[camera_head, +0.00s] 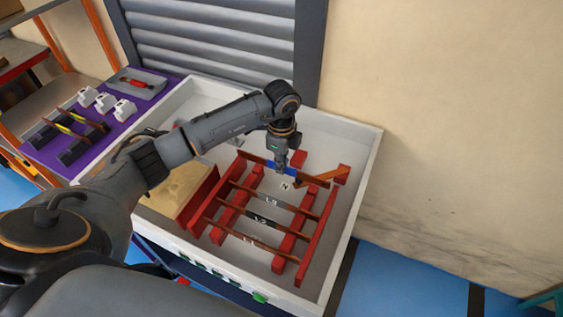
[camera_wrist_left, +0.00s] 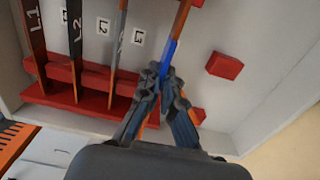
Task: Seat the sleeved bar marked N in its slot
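The blue-sleeved bar (camera_head: 271,167) lies across the far end of the red supports in the white tray. My left gripper (camera_head: 281,166) points down at it. In the left wrist view the fingertips (camera_wrist_left: 160,76) close around the blue sleeve (camera_wrist_left: 169,53), and bare copper shows past it. The tray floor label N (camera_head: 285,186) is beside the bar, and it also shows in the left wrist view (camera_wrist_left: 138,38). The gripper hides part of the bar; I cannot tell whether it is seated or just above. My right gripper is not in view.
Several parallel bars (camera_head: 262,220) rest across the red rails (camera_head: 287,250). The white tray wall (camera_head: 362,165) and beige block (camera_head: 175,190) flank the rails. A purple mat (camera_head: 45,152) is at left.

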